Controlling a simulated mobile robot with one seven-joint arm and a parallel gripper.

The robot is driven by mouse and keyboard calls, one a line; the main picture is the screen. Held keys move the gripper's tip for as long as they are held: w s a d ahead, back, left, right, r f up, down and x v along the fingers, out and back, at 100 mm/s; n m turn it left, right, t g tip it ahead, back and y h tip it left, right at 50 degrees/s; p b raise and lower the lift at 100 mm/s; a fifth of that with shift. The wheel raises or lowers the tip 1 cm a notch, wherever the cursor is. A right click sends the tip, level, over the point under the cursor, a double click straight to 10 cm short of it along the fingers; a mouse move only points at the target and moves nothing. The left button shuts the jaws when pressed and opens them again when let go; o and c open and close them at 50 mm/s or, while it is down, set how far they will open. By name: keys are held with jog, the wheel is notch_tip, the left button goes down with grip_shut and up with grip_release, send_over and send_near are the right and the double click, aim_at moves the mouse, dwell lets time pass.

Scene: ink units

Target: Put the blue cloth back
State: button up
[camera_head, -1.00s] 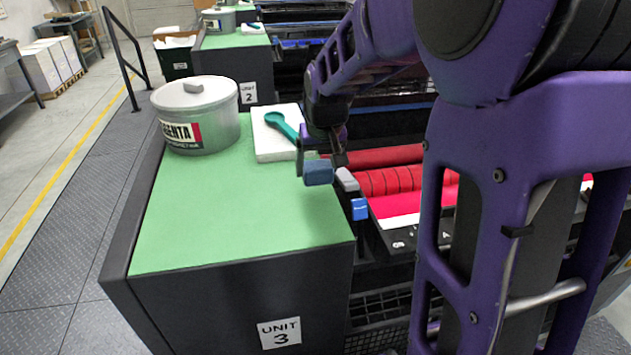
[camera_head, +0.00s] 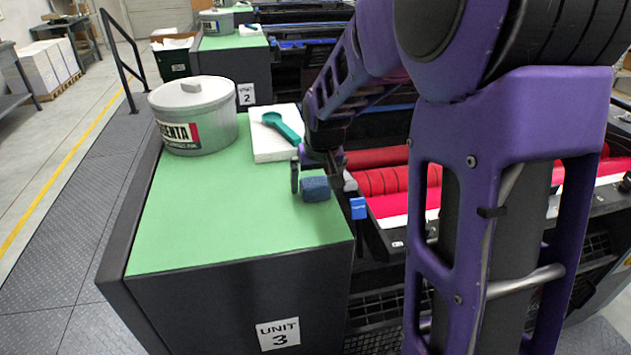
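The blue cloth (camera_head: 315,190) is a small, folded, dark blue pad at the right edge of the green top (camera_head: 220,215) of the unit marked 3. My gripper (camera_head: 314,180) points down there, with one dark finger at the cloth's left side and the other partly hidden at its right. It appears shut on the cloth. The cloth is at or just above the green surface; I cannot tell whether it touches.
A magenta ink tin (camera_head: 195,115) stands at the back left of the top. A white pad (camera_head: 272,143) with a teal tool (camera_head: 283,127) lies behind my gripper. Red rollers (camera_head: 385,180) and a blue tab (camera_head: 358,208) are to the right. The front green area is clear.

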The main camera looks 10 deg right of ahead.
jog(key=shift+r, duration=0.5)
jog(key=v, duration=1.1)
jog(key=shift+s+p, duration=0.2)
jog(key=shift+p, duration=0.25)
jog(key=shift+w+r, duration=0.1)
jog(key=shift+r, duration=0.1)
